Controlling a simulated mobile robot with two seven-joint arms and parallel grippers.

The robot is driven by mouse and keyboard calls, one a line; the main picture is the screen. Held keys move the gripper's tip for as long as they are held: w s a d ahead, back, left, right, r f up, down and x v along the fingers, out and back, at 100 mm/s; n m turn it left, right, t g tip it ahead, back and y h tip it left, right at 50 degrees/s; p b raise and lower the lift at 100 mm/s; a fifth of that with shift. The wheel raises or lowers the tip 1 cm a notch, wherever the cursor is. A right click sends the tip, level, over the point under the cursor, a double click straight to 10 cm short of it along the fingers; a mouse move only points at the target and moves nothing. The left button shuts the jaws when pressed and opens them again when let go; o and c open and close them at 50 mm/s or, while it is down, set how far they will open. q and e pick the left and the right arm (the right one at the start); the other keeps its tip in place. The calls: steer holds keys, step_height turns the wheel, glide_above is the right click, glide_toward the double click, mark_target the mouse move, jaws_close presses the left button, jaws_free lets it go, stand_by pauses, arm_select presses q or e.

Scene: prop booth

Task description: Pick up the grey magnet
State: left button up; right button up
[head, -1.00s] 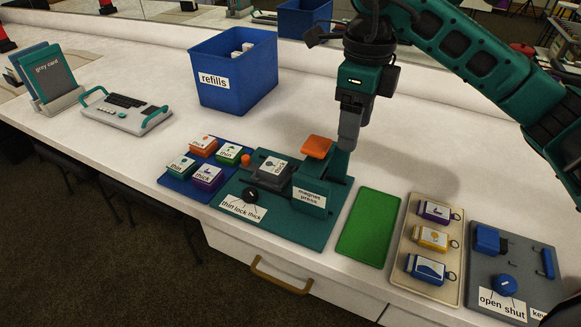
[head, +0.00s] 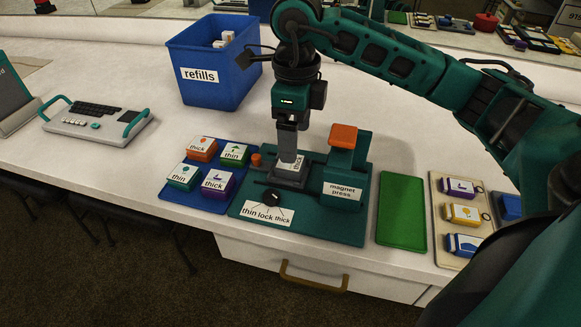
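The grey magnet (head: 286,176) is a grey block with a white label, partly covered by my fingers, in the bed of the teal magnet press (head: 325,222). Part of the label, reading "thick", shows beside the fingers. My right gripper (head: 288,156) points straight down, with its fingertips over or at the grey magnet. The fingers line up in this view, so their gap and any contact are hidden. My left gripper is not in view.
The press's orange-topped head (head: 343,136) stands close right of the fingers. A blue tray (head: 181,198) with several labelled magnets is at left. A blue refills bin (head: 213,92) stands behind. An empty green mat (head: 402,212) and a beige tray (head: 447,257) with key fobs lie right.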

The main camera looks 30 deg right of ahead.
mark_target(290, 167)
step_height(290, 167, down, 5)
steer(key=shift+s+f+b, duration=0.15)
steer(key=shift+f+b, duration=0.05)
steer(key=shift+b, duration=0.25)
steer(key=shift+r, duration=0.15)
steer(key=c, duration=1.2)
